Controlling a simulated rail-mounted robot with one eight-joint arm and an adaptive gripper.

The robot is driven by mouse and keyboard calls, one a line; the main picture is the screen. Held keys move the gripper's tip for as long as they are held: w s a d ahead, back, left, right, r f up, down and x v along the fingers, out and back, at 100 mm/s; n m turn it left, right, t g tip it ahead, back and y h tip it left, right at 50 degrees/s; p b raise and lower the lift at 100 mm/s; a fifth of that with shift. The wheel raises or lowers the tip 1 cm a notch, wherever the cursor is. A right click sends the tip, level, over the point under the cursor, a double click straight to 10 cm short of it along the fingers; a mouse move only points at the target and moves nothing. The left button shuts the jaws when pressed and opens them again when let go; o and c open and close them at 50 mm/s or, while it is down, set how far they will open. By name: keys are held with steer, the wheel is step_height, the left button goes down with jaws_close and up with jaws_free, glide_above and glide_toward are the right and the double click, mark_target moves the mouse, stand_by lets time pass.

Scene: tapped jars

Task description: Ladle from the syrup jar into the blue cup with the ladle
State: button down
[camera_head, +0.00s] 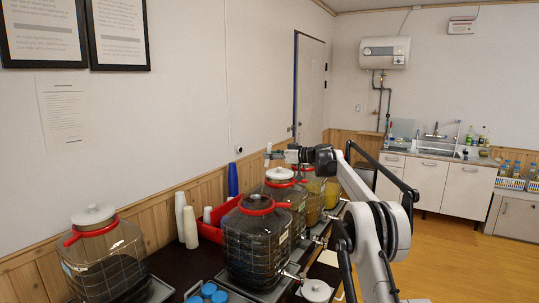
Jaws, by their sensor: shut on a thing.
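My gripper (284,155) is small in view, high over the back jars at the end of my arm. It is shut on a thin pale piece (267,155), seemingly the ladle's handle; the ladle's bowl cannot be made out. A large dark-filled jar (258,245) with a red collar stands at front centre, with no lid on it. Another dark jar (285,191) with a white lid stands behind it. I cannot tell which is the syrup jar. Several blue round tops (208,290), possibly cups, show at the bottom edge. A blue upright thing (233,180) stands by the wall.
A lidded dark jar (104,262) stands at left, and an amber jar (314,196) at the back. White cup stacks (191,228) stand beside a red tray (211,231). A loose white lid (316,290) lies near the front. Taps project from the jars' right sides.

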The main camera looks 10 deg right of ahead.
step_height(320, 180, down, 13)
steer(key=b, duration=0.6)
stand_by(0.7)
steer(key=shift+f+n, duration=0.25)
steer(key=shift+n, duration=0.05)
stand_by(0.8)
steer(key=shift+r+p, duration=6.15)
steer(key=shift+r, duration=4.75)
